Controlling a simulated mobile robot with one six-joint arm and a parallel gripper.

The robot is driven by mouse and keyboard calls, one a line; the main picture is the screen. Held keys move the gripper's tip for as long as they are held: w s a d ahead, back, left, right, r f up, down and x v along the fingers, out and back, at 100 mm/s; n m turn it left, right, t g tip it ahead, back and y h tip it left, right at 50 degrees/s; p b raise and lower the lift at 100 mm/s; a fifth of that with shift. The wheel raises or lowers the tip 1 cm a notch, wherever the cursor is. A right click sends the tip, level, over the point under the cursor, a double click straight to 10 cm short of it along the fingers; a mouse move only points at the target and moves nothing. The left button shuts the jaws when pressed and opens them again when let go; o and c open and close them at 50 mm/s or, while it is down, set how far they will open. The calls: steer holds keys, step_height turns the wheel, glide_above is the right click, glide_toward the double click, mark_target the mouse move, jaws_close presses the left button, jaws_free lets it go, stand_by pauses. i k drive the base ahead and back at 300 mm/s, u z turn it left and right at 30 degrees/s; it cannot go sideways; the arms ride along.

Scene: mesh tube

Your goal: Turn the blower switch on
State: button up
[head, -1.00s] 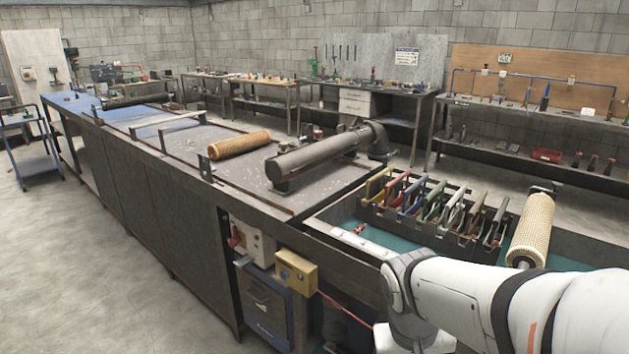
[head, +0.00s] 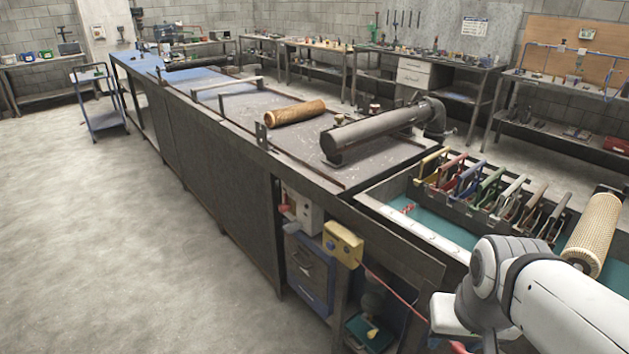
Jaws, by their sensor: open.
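A yellow box (head: 343,244) with a round knob or button on its face is fixed to the front of the long bench, and a red cable runs from it to the lower right. A pale grey box (head: 308,215) with a red part on its left side sits just left of it, under the bench top. I cannot tell which of these is the blower switch, or its setting. My white arm enters from the right edge and bends down at the bottom right, right of the yellow box and apart from it. My gripper is out of view.
A rack of coloured clamps (head: 490,190) and another mesh tube (head: 594,232) are at the right. A blue trolley (head: 100,115) stands far left. The floor left of the bench is clear.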

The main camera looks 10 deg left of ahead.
mark_target(283, 207)
steer(key=z, duration=0.05)
steer(key=k, duration=0.55)
steer(key=u, duration=0.6)
steer(key=i, duration=0.55)
steer(key=u, duration=0.75)
steer(key=i, duration=1.45)
steer(key=z, duration=0.3)
